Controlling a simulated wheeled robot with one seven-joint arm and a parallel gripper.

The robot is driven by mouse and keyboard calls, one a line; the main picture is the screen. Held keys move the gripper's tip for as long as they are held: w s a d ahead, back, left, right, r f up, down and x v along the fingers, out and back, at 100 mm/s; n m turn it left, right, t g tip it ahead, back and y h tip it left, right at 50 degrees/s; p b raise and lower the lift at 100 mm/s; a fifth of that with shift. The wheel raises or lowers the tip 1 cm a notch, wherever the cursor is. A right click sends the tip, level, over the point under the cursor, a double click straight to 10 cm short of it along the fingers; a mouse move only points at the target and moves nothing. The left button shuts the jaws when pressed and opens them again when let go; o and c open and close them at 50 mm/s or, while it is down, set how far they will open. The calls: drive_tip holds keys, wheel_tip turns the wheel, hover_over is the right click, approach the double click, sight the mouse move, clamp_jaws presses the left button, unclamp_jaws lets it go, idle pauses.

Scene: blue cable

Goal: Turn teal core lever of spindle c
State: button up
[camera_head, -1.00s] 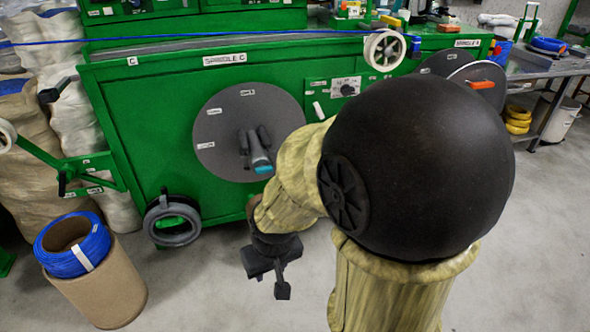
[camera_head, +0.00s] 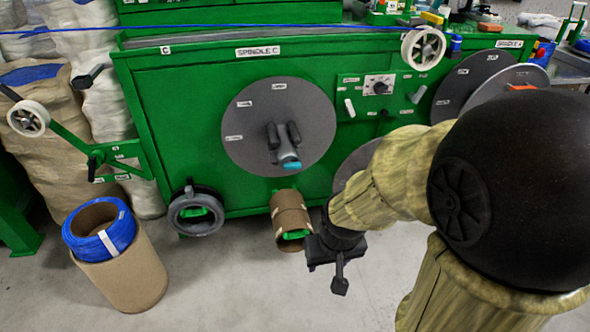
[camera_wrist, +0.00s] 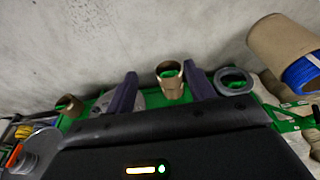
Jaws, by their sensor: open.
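Spindle C's grey disc (camera_head: 245,150) is upright on the front of the green cabinet (camera_head: 170,120), under the "SPINDLE C" label. At its hub, two dark jaw-like pieces flank a grey lever with a teal tip (camera_head: 291,164), which points down and slightly right. My gripper (camera_head: 340,284) hangs below and right of the lever, low over the floor and well apart from it. In the wrist view, the two fingers of my gripper (camera_wrist: 160,92) stand apart with nothing held between them. I cannot make out the teal lever in the wrist view.
A cardboard core (camera_head: 291,212) sticks out low on the cabinet, left of my gripper; it also shows in the wrist view (camera_wrist: 170,90). A dark ring (camera_head: 196,212) is farther left. A blue cable coil (camera_head: 100,236) tops a cardboard drum (camera_head: 128,278).

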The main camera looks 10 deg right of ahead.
drive_tip(key=o, duration=0.3)
drive_tip(key=shift+w+f, duration=0.2)
drive_tip(key=shift+w, duration=0.2)
drive_tip(key=shift+o, duration=0.3)
drive_tip(key=w+f+t, duration=0.2)
drive_tip(key=w+t, duration=0.1)
drive_tip(key=w, duration=0.3)
drive_tip(key=w+f+t+b, duration=0.1)
drive_tip(key=w+f+t, duration=0.1)
drive_tip(key=w, duration=0.5)
drive_tip(key=shift+w+f+t, duration=0.25)
drive_tip(key=shift+f+t, duration=0.05)
drive_tip(key=shift+t, duration=0.2)
drive_tip(key=w+f+t+b, duration=0.2)
drive_tip(key=w+t, duration=0.6)
drive_tip(key=t, duration=0.1)
